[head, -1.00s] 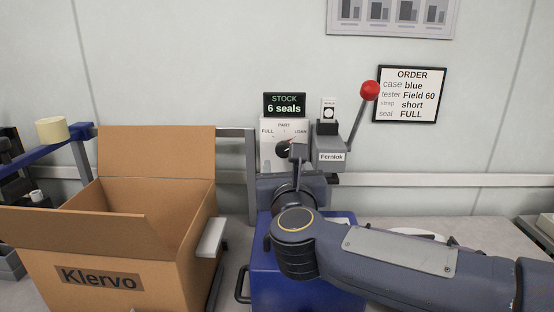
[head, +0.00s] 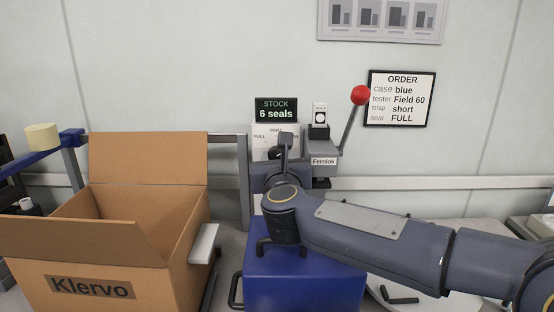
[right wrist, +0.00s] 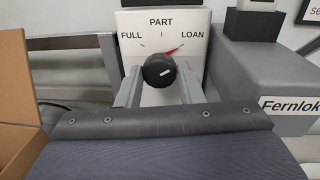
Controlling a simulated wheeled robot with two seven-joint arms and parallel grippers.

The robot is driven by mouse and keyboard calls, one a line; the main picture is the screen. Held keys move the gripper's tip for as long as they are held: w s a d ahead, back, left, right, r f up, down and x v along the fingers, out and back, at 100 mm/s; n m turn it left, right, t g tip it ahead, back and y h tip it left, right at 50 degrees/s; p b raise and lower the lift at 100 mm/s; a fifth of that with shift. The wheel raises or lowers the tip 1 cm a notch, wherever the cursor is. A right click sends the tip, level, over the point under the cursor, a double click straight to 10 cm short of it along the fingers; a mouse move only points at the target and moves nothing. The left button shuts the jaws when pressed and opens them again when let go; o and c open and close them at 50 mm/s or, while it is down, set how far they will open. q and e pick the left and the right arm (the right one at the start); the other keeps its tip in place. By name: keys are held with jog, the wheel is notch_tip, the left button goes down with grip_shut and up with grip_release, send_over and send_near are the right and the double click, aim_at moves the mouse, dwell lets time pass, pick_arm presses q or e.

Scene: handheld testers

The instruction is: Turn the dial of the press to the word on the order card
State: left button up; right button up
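The order card (head: 402,98) on the wall reads "seal FULL". The press (head: 324,161), labelled Fernlok, has a lever with a red ball. Its white dial plate (right wrist: 192,20) reads FULL, PART, LOAN from left to right. In the right wrist view the black dial knob (right wrist: 158,70) has a red pointer towards LOAN. My right gripper (right wrist: 159,80) is open, one finger on each side of the knob with small visible gaps; contact cannot be made out. In the head view my right gripper (head: 285,145) hides the knob. My left gripper is not in view.
An open cardboard box (head: 90,287) marked Klervo stands left of the press. A blue case (head: 300,280) lies below my right arm. A stock display (head: 276,110) reads 6 seals. A grey rail (head: 450,183) runs along the wall.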

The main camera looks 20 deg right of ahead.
jog(key=c, duration=0.4)
jog(key=n+p, duration=0.2)
jog(key=n, duration=0.1)
jog(key=n+p, duration=0.2)
jog(key=n, duration=0.1)
jog(key=shift+r+g, duration=0.2)
jog(key=shift+g, duration=0.1)
jog(key=n+p, duration=0.4)
jog(key=n, duration=0.1)
jog(key=shift+a, duration=0.1)
jog(key=n+h+p, duration=0.1)
jog(key=n+p, duration=0.4)
jog(key=n, duration=0.1)
jog(key=shift+a+g, duration=0.1)
jog(key=shift+g, duration=0.2)
jog(key=n+p, duration=0.2)
jog(key=n, duration=0.1)
jog(key=shift+h, duration=0.3)
jog(key=shift+f+n+p, duration=0.2)
jog(key=shift+n+p, duration=0.5)
jog(key=shift+n, duration=0.5)
